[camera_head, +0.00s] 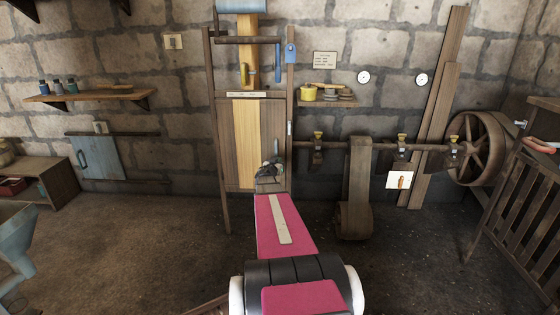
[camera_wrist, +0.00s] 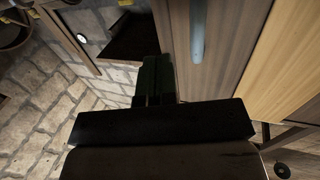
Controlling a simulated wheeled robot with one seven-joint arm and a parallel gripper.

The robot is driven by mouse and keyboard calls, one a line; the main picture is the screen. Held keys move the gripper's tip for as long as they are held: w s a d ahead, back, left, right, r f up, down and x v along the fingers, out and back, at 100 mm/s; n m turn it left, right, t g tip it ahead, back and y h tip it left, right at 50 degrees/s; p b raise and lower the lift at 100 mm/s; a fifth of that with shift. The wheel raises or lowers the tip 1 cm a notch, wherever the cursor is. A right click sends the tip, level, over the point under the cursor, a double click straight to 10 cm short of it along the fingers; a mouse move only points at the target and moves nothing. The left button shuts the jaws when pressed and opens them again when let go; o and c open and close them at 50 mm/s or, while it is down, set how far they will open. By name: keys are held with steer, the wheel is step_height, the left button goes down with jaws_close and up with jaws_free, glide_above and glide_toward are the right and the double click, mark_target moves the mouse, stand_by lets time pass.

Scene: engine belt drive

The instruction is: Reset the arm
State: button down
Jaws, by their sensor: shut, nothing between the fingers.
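My arm stretches forward from the bottom middle of the head view, with pink and black links. My gripper (camera_head: 271,169) is at its far end, in front of the lower part of the wooden panel (camera_head: 246,135). In the wrist view my gripper (camera_wrist: 154,80) shows as dark fingers close together, with nothing seen between them. The panel's striped boards (camera_wrist: 238,45) fill the right side of the wrist view. I cannot tell whether the gripper touches the panel.
A horizontal shaft (camera_head: 370,146) runs right of the panel to a large spoked wheel (camera_head: 476,148). A slatted wooden gate (camera_head: 520,210) is at right. A shelf (camera_head: 90,96) hangs at left.

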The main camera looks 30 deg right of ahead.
steer(key=s+a, duration=0.3)
steer(key=s, duration=0.4)
steer(key=s+a+f+n+g+y, duration=0.3)
steer(key=s+a, duration=0.3)
steer(key=a, duration=0.7)
steer(key=s+a+f+n+g+y, duration=0.3)
steer(key=s+a+y, duration=0.3)
steer(key=a, duration=0.8)
steer(key=s+a+f+n+g+y, duration=0.3)
steer(key=s+a, duration=0.4)
steer(key=a, duration=0.7)
steer(key=shift+n+g+y, duration=0.5)
steer(key=shift+g+y, duration=0.3)
steer(key=shift+y, duration=0.1)
steer(key=c, duration=1.4)
jaws_free()
steer(key=shift+s+a, duration=0.2)
steer(key=shift+a, duration=0.2)
steer(key=shift+c, duration=0.2)
steer(key=o, duration=0.4)
steer(key=shift+a+n+y, duration=0.2)
steer(key=shift+n+y, duration=0.1)
